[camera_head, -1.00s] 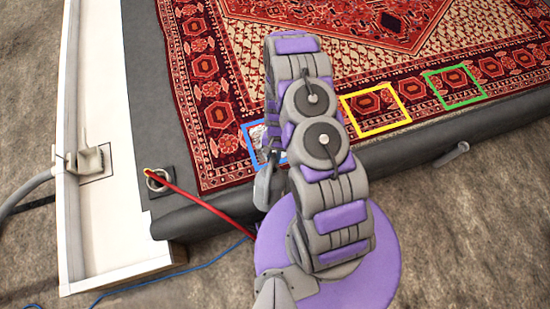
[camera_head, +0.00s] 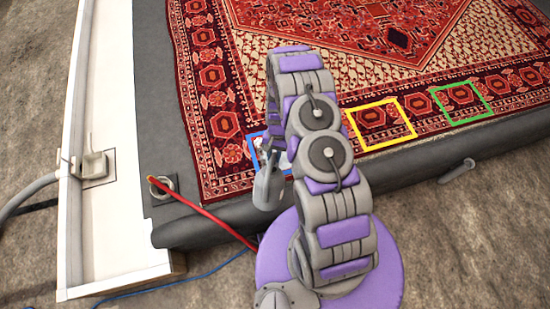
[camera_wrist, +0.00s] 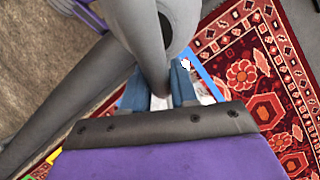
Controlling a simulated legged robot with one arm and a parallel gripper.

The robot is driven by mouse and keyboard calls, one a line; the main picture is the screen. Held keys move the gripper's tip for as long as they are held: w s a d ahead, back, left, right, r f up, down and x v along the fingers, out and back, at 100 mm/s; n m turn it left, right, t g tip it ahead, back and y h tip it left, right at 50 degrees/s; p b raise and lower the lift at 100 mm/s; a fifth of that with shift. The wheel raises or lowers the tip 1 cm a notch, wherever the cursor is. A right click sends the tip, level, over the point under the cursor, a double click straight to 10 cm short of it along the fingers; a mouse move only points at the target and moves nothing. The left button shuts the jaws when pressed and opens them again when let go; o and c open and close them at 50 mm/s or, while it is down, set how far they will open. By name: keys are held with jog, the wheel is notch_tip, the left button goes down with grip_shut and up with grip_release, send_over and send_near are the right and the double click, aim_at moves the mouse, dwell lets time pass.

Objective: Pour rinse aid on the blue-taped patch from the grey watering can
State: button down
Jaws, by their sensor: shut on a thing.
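The grey watering can (camera_wrist: 150,25) fills the upper left of the wrist view, with a dark opening on its body and a long grey tube-like part reaching to the lower left. My gripper (camera_wrist: 160,86) is shut on a grey part of the can between its two blue fingers. In the head view the can (camera_head: 268,188) shows partly beside my arm, near the rug's front edge. The blue-taped patch (camera_head: 252,148) is largely hidden behind my arm and can. White material shows inside it. Its blue tape (camera_wrist: 208,80) also shows in the wrist view. No stream is clearly visible.
A yellow-taped square (camera_head: 380,123) and a green-taped square (camera_head: 462,102) lie right on the red patterned rug (camera_head: 215,100). A red hose (camera_head: 205,212) crosses the dark platform edge. A white channel wall (camera_head: 108,215) stands left. A grey fitting (camera_head: 458,172) sits at the front edge.

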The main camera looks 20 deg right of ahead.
aim_at(262, 189)
jog(key=shift+w+b, duration=1.1)
jog(key=shift+w, duration=3.3)
jog(key=shift+a+p, duration=0.5)
jog(key=shift+a, duration=3.6)
jog(key=shift+s+p, duration=1.4)
jog(key=shift+s, duration=4.3)
jog(key=shift+s+b, duration=1.2)
jog(key=shift+s, duration=3.1)
